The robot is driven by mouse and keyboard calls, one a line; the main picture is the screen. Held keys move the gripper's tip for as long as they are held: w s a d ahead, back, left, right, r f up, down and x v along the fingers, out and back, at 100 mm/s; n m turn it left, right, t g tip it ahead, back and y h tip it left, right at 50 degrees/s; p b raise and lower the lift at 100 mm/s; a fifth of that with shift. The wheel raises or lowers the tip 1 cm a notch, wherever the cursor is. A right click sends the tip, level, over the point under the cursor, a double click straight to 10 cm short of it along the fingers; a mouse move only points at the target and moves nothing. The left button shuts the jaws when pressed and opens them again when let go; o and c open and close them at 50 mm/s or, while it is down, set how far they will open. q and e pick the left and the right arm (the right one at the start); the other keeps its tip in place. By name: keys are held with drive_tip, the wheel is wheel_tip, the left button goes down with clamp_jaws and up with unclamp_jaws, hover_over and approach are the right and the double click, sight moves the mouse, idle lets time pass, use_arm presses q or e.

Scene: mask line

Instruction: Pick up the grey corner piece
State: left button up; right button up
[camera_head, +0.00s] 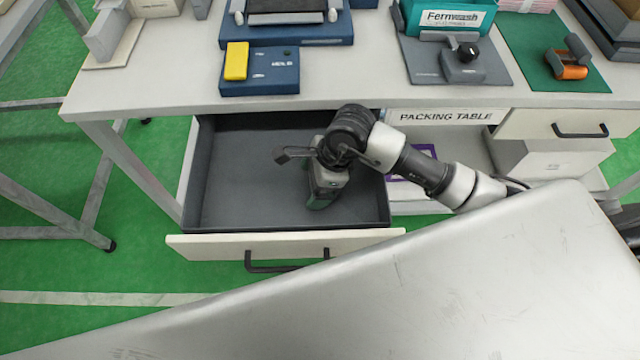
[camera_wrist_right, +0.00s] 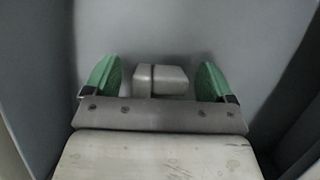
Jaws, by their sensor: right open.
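The grey corner piece (camera_wrist_right: 161,80) shows in the right wrist view as a small light grey block with a dark vertical line near its left side. It lies between the two green fingertips of my right gripper (camera_wrist_right: 158,83), with a gap on each side. In the head view my right gripper (camera_head: 322,197) reaches down into the open drawer (camera_head: 240,190). It is open. The piece cannot be made out in the head view, where my gripper and wrist cover part of the drawer floor. My left gripper is not in view.
The drawer's white front (camera_head: 205,246) with a dark handle (camera_head: 285,266) is nearest me. The packing table (camera_head: 340,95) stands above, holding a blue unit with a yellow block (camera_head: 236,61), a teal box (camera_head: 450,18) and tools. The left of the drawer floor is clear.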

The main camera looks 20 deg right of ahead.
drive_tip(key=shift+f, duration=0.2)
drive_tip(key=c, duration=1)
drive_tip(key=shift+r, duration=0.2)
